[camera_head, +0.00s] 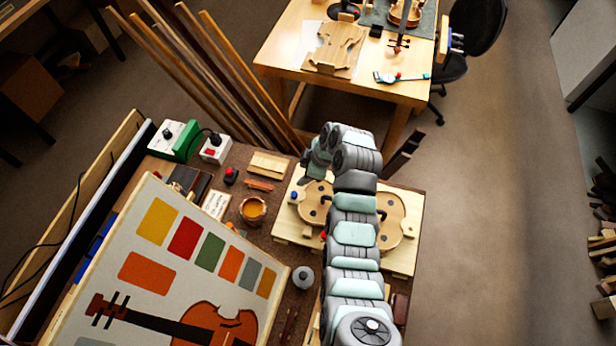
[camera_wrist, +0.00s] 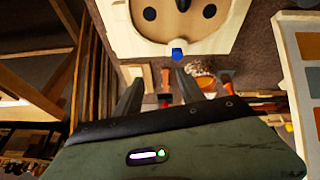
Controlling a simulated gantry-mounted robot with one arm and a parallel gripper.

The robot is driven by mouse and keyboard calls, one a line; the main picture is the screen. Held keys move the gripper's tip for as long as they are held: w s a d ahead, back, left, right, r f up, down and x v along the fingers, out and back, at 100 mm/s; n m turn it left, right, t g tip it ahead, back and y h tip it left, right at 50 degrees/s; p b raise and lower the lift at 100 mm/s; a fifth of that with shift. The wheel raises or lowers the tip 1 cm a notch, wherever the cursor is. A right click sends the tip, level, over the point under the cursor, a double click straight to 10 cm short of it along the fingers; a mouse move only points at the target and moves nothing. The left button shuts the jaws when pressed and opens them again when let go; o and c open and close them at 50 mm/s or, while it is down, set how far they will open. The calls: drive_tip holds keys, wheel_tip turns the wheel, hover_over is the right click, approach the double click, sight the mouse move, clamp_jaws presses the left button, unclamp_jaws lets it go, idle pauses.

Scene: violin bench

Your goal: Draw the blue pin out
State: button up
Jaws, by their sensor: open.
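The small blue pin (camera_head: 294,196) stands at the left edge of a pale wooden board (camera_head: 404,262) that carries a violin-shaped wooden form. In the wrist view the blue pin (camera_wrist: 178,52) shows at the board's rim, just beyond my right-hand finger. My gripper (camera_wrist: 160,76) is open, its two dark fingers apart with nothing between them. In the head view my gripper (camera_head: 308,178) hangs near the board's upper left corner, close to the pin. A red pin (camera_head: 323,236) is partly hidden by my arm, which covers the middle of the board.
A bowl of amber liquid (camera_head: 253,209), a red knob (camera_head: 231,175) and wooden blocks (camera_head: 268,165) sit left of the board. A grey round weight (camera_head: 303,277) stands below it. A violin picture panel (camera_head: 140,268) fills the lower left. Tall wood strips (camera_head: 195,70) stand behind.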

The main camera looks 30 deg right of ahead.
sight(294, 194)
drive_tip(key=shift+n+g+y, duration=0.5)
drive_tip(key=shift+s+a+f+p, duration=0.1)
drive_tip(key=shift+a+f, duration=0.55)
drive_tip(key=shift+f, duration=0.8)
drive_tip(key=shift+s+a+f+p, duration=0.15)
drive_tip(key=shift+a+f, duration=0.45)
drive_tip(key=shift+f, duration=0.9)
drive_tip(key=shift+s+a+f+p, duration=0.1)
drive_tip(key=shift+a+f, duration=0.55)
drive_tip(key=shift+f, duration=0.8)
clamp_jaws()
